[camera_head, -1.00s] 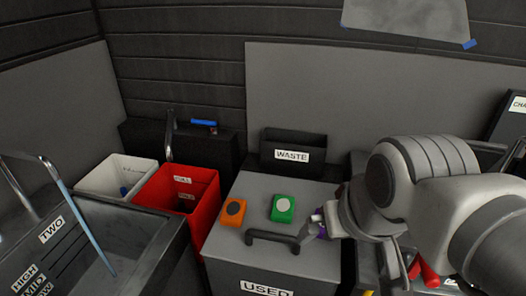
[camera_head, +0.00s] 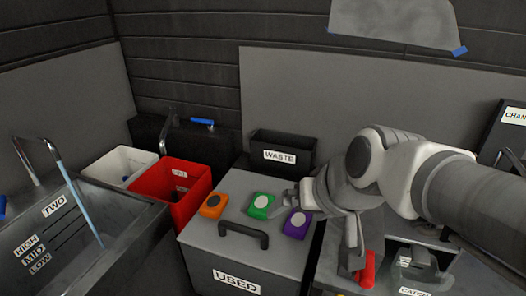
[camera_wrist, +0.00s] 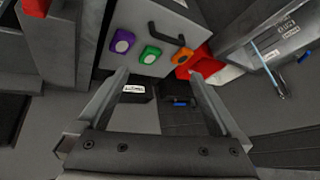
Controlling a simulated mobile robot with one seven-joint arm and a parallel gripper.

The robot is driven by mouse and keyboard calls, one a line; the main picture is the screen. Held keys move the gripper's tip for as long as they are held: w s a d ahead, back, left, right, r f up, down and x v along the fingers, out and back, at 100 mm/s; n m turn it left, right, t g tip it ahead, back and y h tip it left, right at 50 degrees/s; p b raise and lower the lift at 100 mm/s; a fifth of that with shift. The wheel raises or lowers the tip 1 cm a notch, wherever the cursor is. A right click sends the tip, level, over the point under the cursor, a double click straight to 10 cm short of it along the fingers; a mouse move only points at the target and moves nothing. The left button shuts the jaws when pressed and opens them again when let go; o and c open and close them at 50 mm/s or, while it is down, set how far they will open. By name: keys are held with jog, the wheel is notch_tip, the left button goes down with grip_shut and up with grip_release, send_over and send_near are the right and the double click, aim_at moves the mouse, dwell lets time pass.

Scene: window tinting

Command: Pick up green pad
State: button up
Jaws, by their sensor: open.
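The green pad (camera_head: 261,205) lies flat on the grey lid of the USED bin (camera_head: 222,235), between an orange pad (camera_head: 213,206) and a purple pad (camera_head: 297,223). It has a pale round spot on top. My gripper (camera_head: 302,197) is beside and above the lid, just right of the green pad, and overlaps the purple pad's edge in the head view. In the wrist view, the green pad (camera_wrist: 150,54) shows beyond my open, empty gripper (camera_wrist: 157,76), with the purple pad to its left and the orange pad to its right.
A dark handle (camera_head: 244,234) stands up from the lid in front of the pads. The WASTE box (camera_head: 282,152) is behind them. A red bin (camera_head: 183,190) and a white bin (camera_head: 122,167) stand to the left, near a grey sink (camera_head: 100,230).

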jog(key=w+a+f+m+t, duration=0.1)
jog(key=w+a+f, duration=0.3)
jog(key=w+a, duration=0.25)
jog(key=w+a+f+m+t, duration=0.1)
jog(key=w+a+f, duration=0.35)
jog(key=w, duration=0.35)
jog(key=m+t+h+b, duration=0.1)
jog(key=m+t+h, duration=0.2)
jog(key=h, duration=0.4)
send_near(260, 204)
jog(key=b+x, duration=0.3)
jog(key=x, duration=0.7)
jog(key=shift+s+f+b, duration=0.1)
jog(key=shift+s+b, duration=0.05)
jog(key=shift+b, duration=0.2)
jog(key=shift+c, duration=0.3)
jog(key=c, duration=1.1)
